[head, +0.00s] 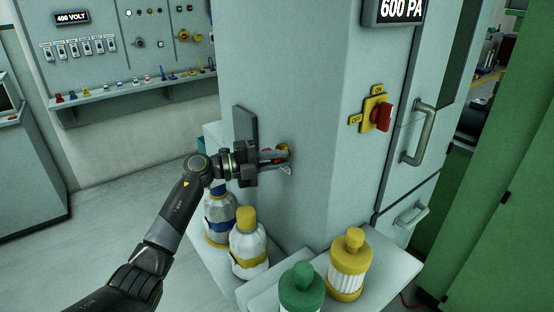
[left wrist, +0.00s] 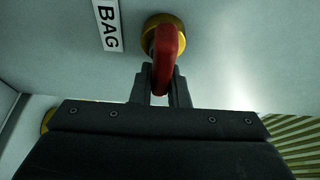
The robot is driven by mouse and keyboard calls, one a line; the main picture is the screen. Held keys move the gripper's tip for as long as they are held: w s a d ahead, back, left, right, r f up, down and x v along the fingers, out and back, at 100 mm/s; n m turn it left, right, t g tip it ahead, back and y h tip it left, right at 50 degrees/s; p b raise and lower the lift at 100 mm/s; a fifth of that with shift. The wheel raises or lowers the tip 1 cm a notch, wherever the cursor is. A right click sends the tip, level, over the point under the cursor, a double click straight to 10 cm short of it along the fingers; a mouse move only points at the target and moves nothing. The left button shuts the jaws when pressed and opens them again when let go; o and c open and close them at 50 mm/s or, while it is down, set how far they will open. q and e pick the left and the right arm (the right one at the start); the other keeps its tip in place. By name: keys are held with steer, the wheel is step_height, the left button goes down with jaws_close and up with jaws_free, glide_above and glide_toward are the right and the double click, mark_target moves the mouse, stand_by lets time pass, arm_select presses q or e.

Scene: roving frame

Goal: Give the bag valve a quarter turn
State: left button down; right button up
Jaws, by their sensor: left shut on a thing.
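The bag valve has a red handle (left wrist: 164,62) on a round yellow base (left wrist: 160,24), fixed to the pale cabinet wall beside a white label reading BAG (left wrist: 106,22). In the left wrist view the handle points down from the base, toward my gripper. My left gripper (left wrist: 162,88) is shut on the lower end of the red handle. In the head view my left gripper (head: 284,158) reaches the cabinet's front face from the left, and its fingers hide most of the valve; a bit of red and yellow shows there. My right gripper is not in view.
A red switch (head: 381,116) with ON and OFF labels and a door handle (head: 419,134) are on the cabinet's right face. A tool shelf (head: 130,92) is at the back left.

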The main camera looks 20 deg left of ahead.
arm_select(q)
steer(key=shift+f+m+g, duration=0.2)
steer(key=shift+m+g, duration=0.1)
steer(key=c, duration=1.4)
jaws_free()
steer(key=shift+r, duration=0.1)
steer(key=b+v, duration=0.4)
steer(key=v, duration=1.3)
steer(key=shift+s+b, duration=0.3)
steer(key=shift+b, duration=0.05)
steer(key=shift+a, duration=0.15)
